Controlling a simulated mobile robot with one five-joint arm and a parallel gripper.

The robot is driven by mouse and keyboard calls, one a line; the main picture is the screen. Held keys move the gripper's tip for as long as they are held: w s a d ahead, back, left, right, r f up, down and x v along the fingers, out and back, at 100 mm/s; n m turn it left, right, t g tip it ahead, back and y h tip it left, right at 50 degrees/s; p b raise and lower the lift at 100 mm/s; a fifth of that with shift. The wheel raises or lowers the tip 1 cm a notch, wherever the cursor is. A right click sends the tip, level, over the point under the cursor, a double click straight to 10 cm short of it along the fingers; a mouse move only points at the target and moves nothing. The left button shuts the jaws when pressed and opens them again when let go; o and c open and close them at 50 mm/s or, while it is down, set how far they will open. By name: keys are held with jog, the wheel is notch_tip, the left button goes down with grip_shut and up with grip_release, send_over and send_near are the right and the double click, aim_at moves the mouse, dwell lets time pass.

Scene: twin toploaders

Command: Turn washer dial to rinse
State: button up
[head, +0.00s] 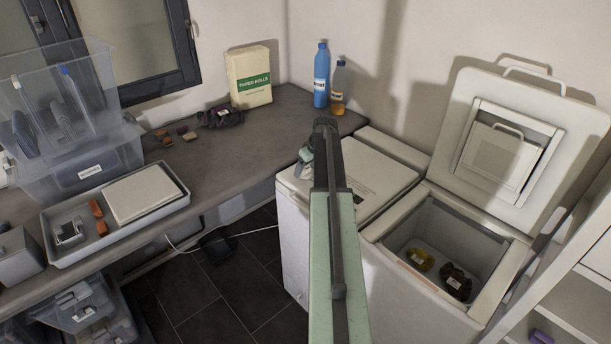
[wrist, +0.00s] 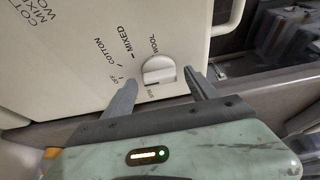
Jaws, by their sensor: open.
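The washer dial (wrist: 158,71) is a pale round knob with a raised bar on the white panel (wrist: 60,70). Printed labels OFF, COTTON, MIXED and WOOL stand around it, and a small label below it is hard to read. I cannot read RINSE, nor tell which mark the dial points to. My gripper (wrist: 160,78) is open, one finger on each side of the dial's lower part; contact is not clear. In the head view my arm covers part of the left toploader (head: 375,175), whose lid is down. The dial is hidden there.
A blue bottle (head: 321,75) and an amber bottle (head: 339,88) stand behind.

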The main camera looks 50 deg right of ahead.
jog(key=c, duration=1.4)
jog(key=shift+o, duration=0.2)
jog(key=shift+n, duration=0.3)
jog(key=n, duration=0.1)
jog(key=n+y, duration=0.1)
jog(key=n, duration=0.1)
jog(key=n+y, duration=0.1)
jog(key=shift+w+d, duration=0.1)
jog(key=shift+d, duration=0.15)
jog(key=shift+n+g+y, duration=0.5)
jog(key=shift+n+y, duration=0.1)
jog(key=shift+n, duration=1.4)
